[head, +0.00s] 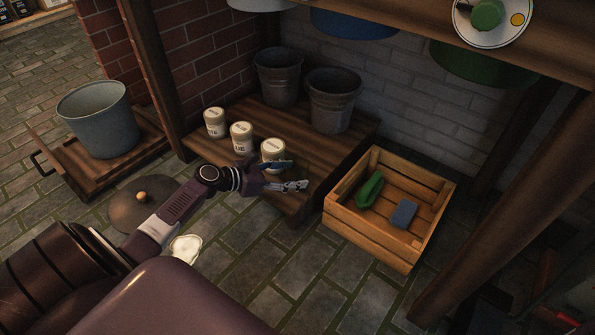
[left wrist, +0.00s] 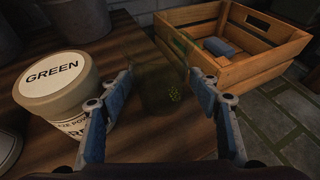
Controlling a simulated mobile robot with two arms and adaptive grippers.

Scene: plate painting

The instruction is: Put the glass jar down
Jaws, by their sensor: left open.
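A see-through glass jar (left wrist: 158,88) shows faintly between my left fingers in the left wrist view, with green specks low inside it. It appears to stand on the wooden platform (left wrist: 150,145); its base is hard to make out. My left gripper (head: 297,175) is open over the platform's front right corner in the head view. In the left wrist view its fingers (left wrist: 161,79) are spread on either side of the jar, with no clear contact. I cannot make out the jar in the head view. My right gripper is not in view.
A cream tub labelled GREEN (left wrist: 62,84) stands close left of my fingers. Two more cream tubs (head: 214,122) (head: 241,138) and two dark buckets (head: 279,78) (head: 332,104) share the platform. A wooden crate (head: 372,240) holding a blue sponge (head: 403,214) sits to the right.

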